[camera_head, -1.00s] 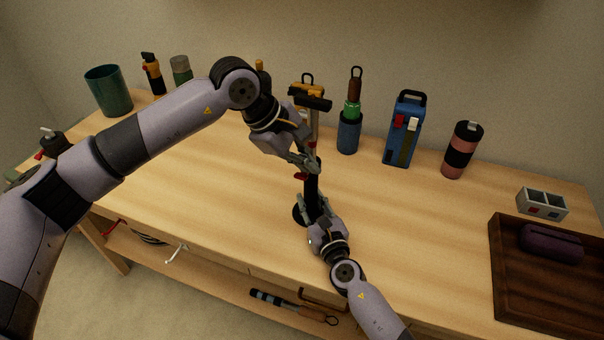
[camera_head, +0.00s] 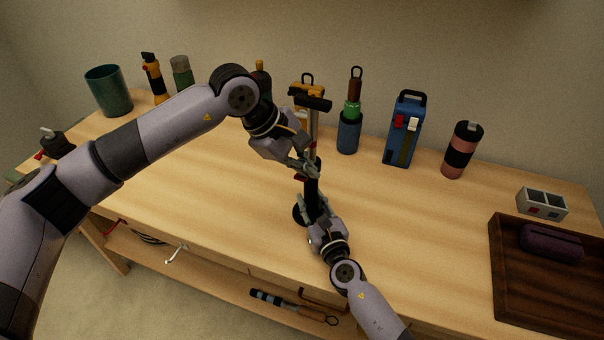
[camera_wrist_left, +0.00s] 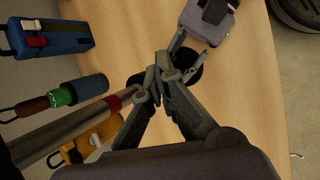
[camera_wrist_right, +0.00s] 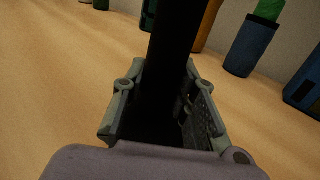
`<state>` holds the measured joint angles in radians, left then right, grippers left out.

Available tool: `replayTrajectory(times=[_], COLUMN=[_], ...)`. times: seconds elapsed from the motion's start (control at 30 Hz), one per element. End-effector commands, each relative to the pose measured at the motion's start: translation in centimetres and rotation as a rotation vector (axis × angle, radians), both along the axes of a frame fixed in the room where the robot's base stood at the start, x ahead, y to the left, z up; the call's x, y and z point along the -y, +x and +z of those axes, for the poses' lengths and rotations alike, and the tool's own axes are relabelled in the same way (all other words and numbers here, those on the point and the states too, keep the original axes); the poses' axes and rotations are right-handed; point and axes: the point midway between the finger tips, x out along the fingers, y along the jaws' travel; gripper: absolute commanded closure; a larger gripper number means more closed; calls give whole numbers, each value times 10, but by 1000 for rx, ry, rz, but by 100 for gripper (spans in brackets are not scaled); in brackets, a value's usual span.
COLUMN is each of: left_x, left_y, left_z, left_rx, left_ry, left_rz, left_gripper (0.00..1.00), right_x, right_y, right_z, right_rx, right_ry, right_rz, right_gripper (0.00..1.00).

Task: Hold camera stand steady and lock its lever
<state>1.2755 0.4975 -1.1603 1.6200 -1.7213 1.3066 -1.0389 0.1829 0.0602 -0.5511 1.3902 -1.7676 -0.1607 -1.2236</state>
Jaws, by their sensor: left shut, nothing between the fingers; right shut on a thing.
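The camera stand (camera_head: 314,125) stands upright on the workbench, with a silver upper pole, black lower post and dark round base (camera_head: 298,213). My right gripper (camera_head: 315,212) is shut around the lower post, which fills its jaws in the right wrist view (camera_wrist_right: 172,60). My left gripper (camera_head: 314,169) is shut and empty beside the stand, just above the right gripper. A small red lever (camera_head: 300,178) shows left of its fingertips. In the left wrist view the silver pole (camera_wrist_left: 70,135) and red collar (camera_wrist_left: 115,103) lie left of the closed fingers; contact with the lever cannot be told.
Along the back are a yellow-black tool (camera_head: 306,90), a blue holder (camera_head: 349,135), a blue case (camera_head: 402,140) and a pink-black bottle (camera_head: 461,150). A dark tray (camera_head: 520,285) is at right. The bench top (camera_head: 220,200) left of the stand is clear.

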Motion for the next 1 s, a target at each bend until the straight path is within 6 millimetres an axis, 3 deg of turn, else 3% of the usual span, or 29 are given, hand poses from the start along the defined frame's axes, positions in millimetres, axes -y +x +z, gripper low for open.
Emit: replayTrajectory(times=[1.0], left_x=[-1], left_y=[-3], left_z=[-10], left_rx=[-1], left_ry=[0], left_rz=[1], left_gripper=[100], right_x=[0], right_y=[-1], right_z=[-2], right_rx=[-4], right_ry=[-1], right_rz=[2], right_gripper=[100])
